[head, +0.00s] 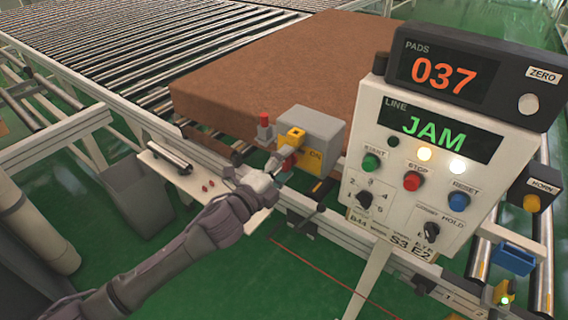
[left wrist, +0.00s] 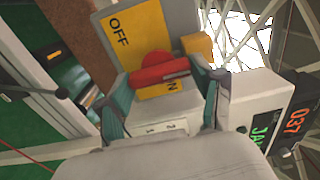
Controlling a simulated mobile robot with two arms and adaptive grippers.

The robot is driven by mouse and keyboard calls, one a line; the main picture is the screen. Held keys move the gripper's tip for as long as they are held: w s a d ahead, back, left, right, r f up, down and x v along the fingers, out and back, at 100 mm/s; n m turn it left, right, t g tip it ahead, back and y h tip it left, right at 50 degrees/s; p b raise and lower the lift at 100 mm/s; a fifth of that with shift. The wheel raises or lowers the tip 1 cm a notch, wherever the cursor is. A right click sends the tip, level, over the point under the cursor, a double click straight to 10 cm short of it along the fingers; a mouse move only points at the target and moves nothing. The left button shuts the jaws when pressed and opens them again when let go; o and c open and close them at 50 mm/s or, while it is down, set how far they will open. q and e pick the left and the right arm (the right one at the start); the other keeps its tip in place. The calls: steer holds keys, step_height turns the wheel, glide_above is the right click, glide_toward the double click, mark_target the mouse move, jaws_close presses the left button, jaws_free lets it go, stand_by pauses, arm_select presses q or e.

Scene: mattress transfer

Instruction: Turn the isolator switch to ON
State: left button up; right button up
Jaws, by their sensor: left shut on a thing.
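The isolator switch is a grey box (head: 318,128) at the conveyor's near edge, with a yellow plate (head: 316,157) marked ON in the head view. In the left wrist view the yellow plate (left wrist: 135,35) shows OFF at upper left and part of ON below the handle. The red handle (left wrist: 158,70) lies crosswise between the two labels. My left gripper (head: 281,161) is at the box's front, its fingers (left wrist: 165,85) shut on the red handle, which is mostly hidden in the head view. My right gripper is in neither view.
A control panel (head: 375,215) reading JAM stands just right of the switch, below a display reading 037 (head: 442,76). A brown mattress (head: 270,65) lies on rollers behind. A white shelf (head: 180,178) with a metal rod is at left. A grey bin (head: 135,200) stands on the floor.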

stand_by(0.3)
arm_select(q)
steer(key=o, duration=1.1)
steer(key=shift+o, duration=0.2)
steer(key=v, duration=1.2)
steer(key=shift+f, duration=0.1)
